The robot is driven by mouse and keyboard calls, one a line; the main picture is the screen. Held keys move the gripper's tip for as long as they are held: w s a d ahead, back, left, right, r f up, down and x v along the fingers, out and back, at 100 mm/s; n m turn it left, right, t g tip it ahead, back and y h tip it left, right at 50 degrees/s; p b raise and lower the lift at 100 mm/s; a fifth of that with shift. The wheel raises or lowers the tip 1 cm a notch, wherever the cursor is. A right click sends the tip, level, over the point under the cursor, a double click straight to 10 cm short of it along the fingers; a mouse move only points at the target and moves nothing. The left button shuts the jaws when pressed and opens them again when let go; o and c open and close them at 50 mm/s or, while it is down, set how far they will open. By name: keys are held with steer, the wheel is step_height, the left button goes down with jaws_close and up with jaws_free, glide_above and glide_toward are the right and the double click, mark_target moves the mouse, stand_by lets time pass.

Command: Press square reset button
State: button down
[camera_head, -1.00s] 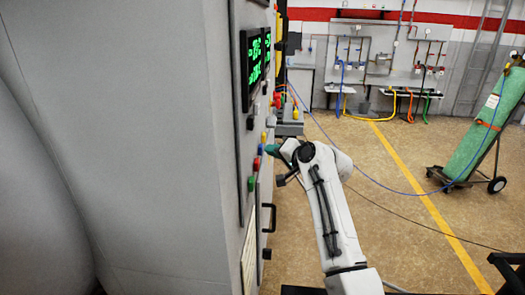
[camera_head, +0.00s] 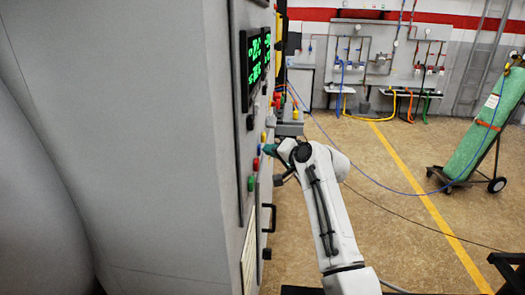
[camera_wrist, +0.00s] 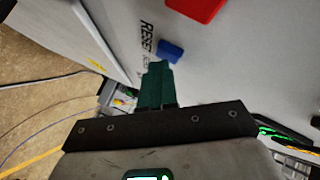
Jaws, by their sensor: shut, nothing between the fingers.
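The blue square button (camera_wrist: 170,50) is on the grey panel, beside the printed word RESET (camera_wrist: 146,37), in the wrist view. My gripper (camera_wrist: 158,68) is shut with nothing in it. Its teal fingertips point at the panel just below the blue button in that view. They overlap or nearly touch its lower edge; I cannot tell whether they make contact. In the head view my gripper (camera_head: 269,149) is at the cabinet's panel face, among the coloured buttons.
A red button (camera_wrist: 194,9) is above the blue one in the wrist view. In the head view, yellow (camera_head: 263,137), red (camera_head: 256,164) and green (camera_head: 251,183) buttons line the panel, below green-lit displays (camera_head: 252,62). A black handle (camera_head: 269,217) sticks out lower down.

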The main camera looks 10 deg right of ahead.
steer(key=shift+d, duration=0.1)
steer(key=shift+s+d, duration=0.3)
steer(key=shift+d, duration=0.4)
steer(key=shift+s+d, duration=0.25)
steer(key=shift+d, duration=0.55)
steer(key=shift+s+d, duration=0.3)
steer(key=shift+d, duration=0.45)
steer(key=shift+s+d, duration=0.25)
steer(key=shift+d, duration=0.55)
